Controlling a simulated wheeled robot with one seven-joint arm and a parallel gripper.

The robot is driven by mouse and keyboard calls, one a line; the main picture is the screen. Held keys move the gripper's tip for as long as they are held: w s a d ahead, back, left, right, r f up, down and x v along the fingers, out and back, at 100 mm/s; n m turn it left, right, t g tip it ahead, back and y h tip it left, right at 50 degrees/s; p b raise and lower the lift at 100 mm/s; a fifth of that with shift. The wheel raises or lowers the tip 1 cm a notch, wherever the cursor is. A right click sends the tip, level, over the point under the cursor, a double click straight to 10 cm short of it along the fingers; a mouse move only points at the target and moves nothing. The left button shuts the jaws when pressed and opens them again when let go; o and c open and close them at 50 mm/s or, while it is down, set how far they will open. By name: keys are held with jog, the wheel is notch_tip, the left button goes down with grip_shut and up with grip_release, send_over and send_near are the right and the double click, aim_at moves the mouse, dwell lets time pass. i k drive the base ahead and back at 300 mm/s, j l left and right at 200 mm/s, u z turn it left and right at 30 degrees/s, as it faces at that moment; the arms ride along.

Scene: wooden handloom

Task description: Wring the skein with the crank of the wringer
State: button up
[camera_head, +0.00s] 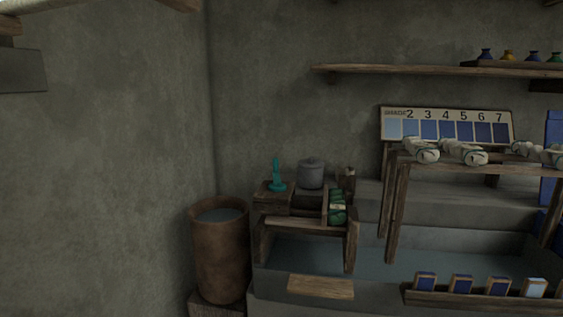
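A low wooden frame (306,222), which may be the wringer, stands over the grey basin at the centre. I cannot make out a crank on it for certain. Dark green bundles with a pale band (338,208) sit at its right end; I cannot tell if they are a skein. Several pale skeins with dark green ties (464,152) lie on a wooden rack (394,215) at the right. My gripper is not in view.
A brown barrel of liquid (220,262) stands left of the basin (378,262). A teal upright object (277,177) and a grey lidded pot (311,173) stand behind the frame. A numbered shade board (447,126) leans behind the rack. A shelf (420,70) is above.

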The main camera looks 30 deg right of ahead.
aim_at(277, 185)
jog(key=i+l+z, duration=0.1)
jog(key=i+z, duration=0.2)
jog(key=i, duration=0.2)
jog(key=i+z, duration=0.25)
jog(key=i, duration=0.3)
jog(key=j, duration=0.05)
